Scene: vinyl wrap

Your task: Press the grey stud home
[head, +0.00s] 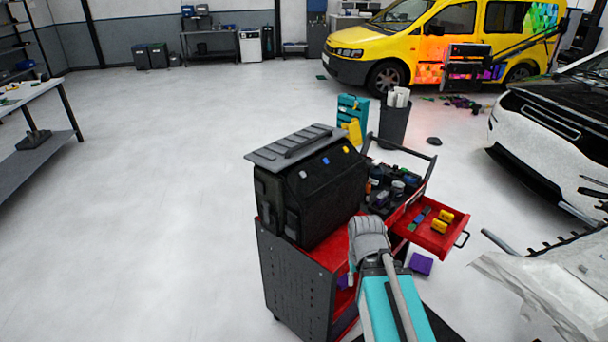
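A black case (328,200) with a grey ribbed lid (295,145) stands on the red cart. Its upper sloped face carries a small pale grey stud (303,174), a blue stud (325,160) and a yellow stud (346,149) in a row. The grey stud is nearest the left end; how far it stands out is too small to tell. The grey end of my arm, with my gripper (368,238), is over the cart to the right of the case, apart from the grey stud. Its fingers cannot be made out.
The red cart (290,275) has an open drawer (436,238) with yellow and blue pieces, and a tray (398,190) of bottles above. A dark bin (394,122) stands behind. A white car (560,130) is at right. The floor at left is clear.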

